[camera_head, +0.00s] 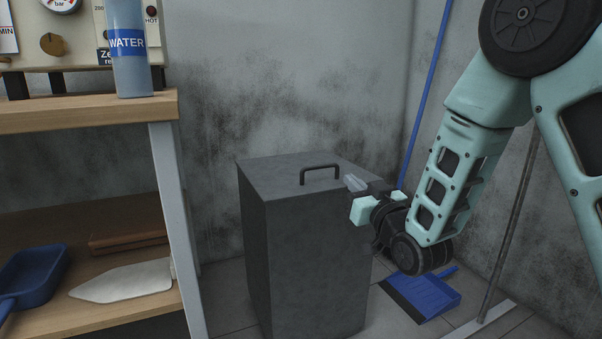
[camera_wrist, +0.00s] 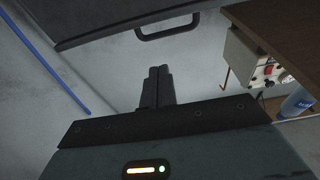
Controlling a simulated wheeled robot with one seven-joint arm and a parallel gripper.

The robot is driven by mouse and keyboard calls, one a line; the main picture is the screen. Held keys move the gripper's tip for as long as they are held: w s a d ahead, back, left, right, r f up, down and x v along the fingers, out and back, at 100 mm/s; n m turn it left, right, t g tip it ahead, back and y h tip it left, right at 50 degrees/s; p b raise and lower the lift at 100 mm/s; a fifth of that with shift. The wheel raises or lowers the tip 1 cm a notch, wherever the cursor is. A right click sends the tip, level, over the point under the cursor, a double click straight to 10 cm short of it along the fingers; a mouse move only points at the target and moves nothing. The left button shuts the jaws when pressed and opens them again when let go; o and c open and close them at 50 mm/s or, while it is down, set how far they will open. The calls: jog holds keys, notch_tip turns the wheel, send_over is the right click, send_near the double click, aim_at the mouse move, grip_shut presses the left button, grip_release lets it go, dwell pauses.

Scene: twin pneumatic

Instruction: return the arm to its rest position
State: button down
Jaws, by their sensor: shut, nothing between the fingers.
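My gripper (camera_head: 356,184) is at the end of my pale green arm, at the right of the head view. It is beside the top right edge of a dark grey bin (camera_head: 300,245) with a lid and a black handle (camera_head: 319,174). In the wrist view my gripper's fingers (camera_wrist: 157,72) are together with nothing between them. The bin's handle (camera_wrist: 167,28) shows beyond the fingertips, near the top edge of that view. From these views I cannot tell whether the gripper touches the bin.
A wooden shelf unit (camera_head: 120,110) stands at the left, with a WATER bottle (camera_head: 129,50) on top. A blue dustpan (camera_head: 422,294) lies on the floor at the right. A blue pole (camera_head: 424,95) and a brown pole (camera_head: 513,220) lean near the walls.

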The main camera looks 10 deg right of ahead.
jog(key=s+a+n+g+y+p, duration=0.1)
jog(key=s+a+n+g+p, duration=0.1)
jog(key=s+a+g+p, duration=0.7)
jog(key=s+a+r+n+g+h+p, duration=0.1)
jog(key=s+g+p, duration=0.15)
jog(key=s, duration=0.65)
jog(key=s+r+n+g+h+p, duration=0.15)
jog(key=s+g, duration=0.25)
jog(key=s, duration=0.4)
jog(key=s+a+r+n+g+h+p, duration=0.1)
jog(key=s+g, duration=0.3)
jog(key=s, duration=0.5)
notch_tip(320, 180, up, 38)
jog(key=p, duration=3.7)
jog(key=shift+s+h, duration=0.35)
jog(key=shift+d+f, duration=0.1)
jog(key=shift+d, duration=0.1)
